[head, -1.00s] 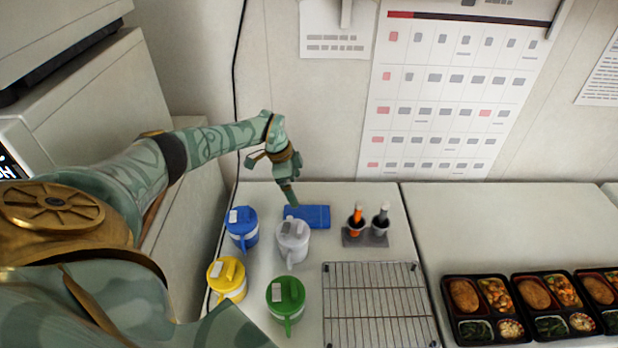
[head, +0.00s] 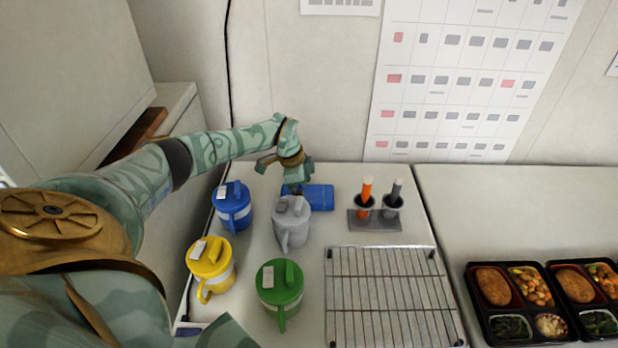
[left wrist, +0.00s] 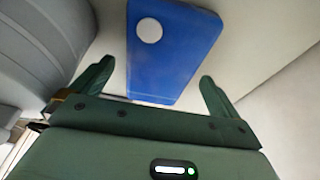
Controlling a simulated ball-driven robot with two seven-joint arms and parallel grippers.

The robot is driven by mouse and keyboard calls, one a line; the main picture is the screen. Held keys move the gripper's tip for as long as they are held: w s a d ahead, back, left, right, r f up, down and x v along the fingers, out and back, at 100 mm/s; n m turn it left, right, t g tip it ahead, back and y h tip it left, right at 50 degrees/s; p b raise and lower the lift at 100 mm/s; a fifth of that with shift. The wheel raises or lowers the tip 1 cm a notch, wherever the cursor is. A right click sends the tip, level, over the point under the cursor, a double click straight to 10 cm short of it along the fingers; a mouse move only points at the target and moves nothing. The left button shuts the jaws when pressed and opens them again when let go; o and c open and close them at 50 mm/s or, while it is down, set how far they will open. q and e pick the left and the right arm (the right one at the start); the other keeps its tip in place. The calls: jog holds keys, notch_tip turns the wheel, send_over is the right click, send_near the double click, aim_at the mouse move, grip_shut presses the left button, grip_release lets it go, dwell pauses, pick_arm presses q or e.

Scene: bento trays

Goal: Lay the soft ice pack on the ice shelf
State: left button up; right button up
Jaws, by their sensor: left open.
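The soft ice pack, a flat blue slab (head: 321,197), lies at the back of the left counter, behind a grey lidded jug (head: 291,223). It also shows in the left wrist view (left wrist: 174,58), with a pale round spot. My left gripper (head: 296,188) is over the pack's left end, pointing down. In the left wrist view its two fingers stand apart, one on each side of the pack's near end, with gaps between. Whether they reach the pack's level is unclear. My right gripper is not in view. I cannot tell which surface is the ice shelf.
Blue (head: 233,207), yellow (head: 212,266) and green (head: 280,288) jugs stand near the grey one. A holder (head: 375,222) with orange- and grey-handled tools is right of the pack. A wire rack (head: 391,293) lies in front. Bento trays (head: 508,321) sit at right.

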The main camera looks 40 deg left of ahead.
pick_arm(q)
jog(key=shift+x, duration=0.8)
jog(key=shift+r, duration=0.15)
jog(key=shift+c, duration=0.7)
jog(key=c, duration=1.1)
jog(key=shift+o, duration=0.2)
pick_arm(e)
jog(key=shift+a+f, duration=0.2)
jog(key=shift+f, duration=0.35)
pick_arm(q)
jog(key=shift+r, duration=0.1)
